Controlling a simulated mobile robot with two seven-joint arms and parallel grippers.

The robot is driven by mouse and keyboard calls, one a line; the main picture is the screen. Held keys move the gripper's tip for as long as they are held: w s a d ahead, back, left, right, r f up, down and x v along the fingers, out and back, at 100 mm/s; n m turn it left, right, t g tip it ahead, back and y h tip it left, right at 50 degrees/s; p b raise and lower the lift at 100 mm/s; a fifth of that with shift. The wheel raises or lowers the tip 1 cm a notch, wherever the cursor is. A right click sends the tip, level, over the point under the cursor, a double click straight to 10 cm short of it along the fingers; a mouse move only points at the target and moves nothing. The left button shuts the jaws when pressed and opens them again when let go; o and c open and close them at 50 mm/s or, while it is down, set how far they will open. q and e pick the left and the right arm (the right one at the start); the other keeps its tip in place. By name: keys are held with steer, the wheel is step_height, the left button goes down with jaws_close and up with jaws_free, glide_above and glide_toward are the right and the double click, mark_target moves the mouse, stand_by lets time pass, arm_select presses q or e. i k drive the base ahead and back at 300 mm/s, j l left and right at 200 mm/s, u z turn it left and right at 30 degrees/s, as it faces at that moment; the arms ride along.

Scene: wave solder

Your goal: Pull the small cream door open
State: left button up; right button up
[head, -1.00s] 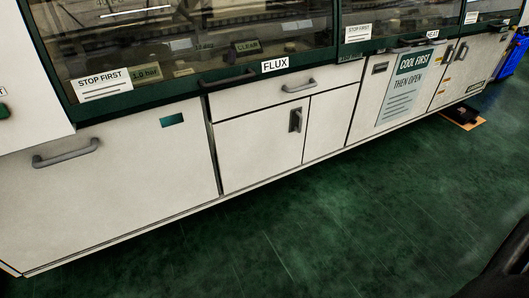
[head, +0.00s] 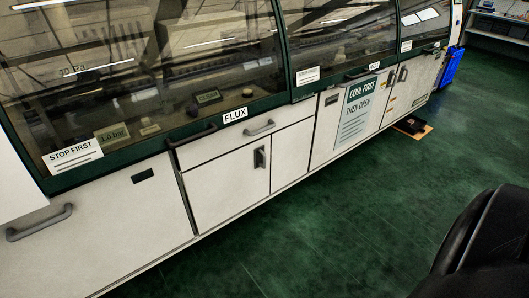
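Below the FLUX label (head: 235,115) there is a cream drawer with a grey bar handle (head: 258,128). Under it is a cream door (head: 225,190) with an upright dark handle (head: 261,158) near its right edge. A narrower cream panel (head: 290,156) sits to its right. All of these look shut. I cannot tell for certain which one is the small cream door. Neither gripper is in view.
A large cream panel (head: 110,220) with a bar handle is at left. Further right hangs a COOL FIRST sign (head: 357,110), with more panels beyond. A dark object on an orange-brown mat (head: 423,130) lies on the green floor (head: 340,220), which is otherwise mostly clear.

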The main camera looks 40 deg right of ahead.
mark_target(220, 187)
steer(key=i+l, duration=0.2)
steer(key=l, duration=0.2)
steer(key=i+l, duration=0.15)
steer(key=l, duration=0.2)
steer(key=i+l, duration=0.2)
steer(key=l, duration=0.2)
steer(key=i+l, duration=0.2)
steer(key=l, duration=0.2)
steer(key=i+l, duration=0.2)
steer(key=l, duration=0.15)
steer(key=i+l, duration=0.2)
steer(key=l, duration=0.2)
steer(key=k+z, duration=0.05)
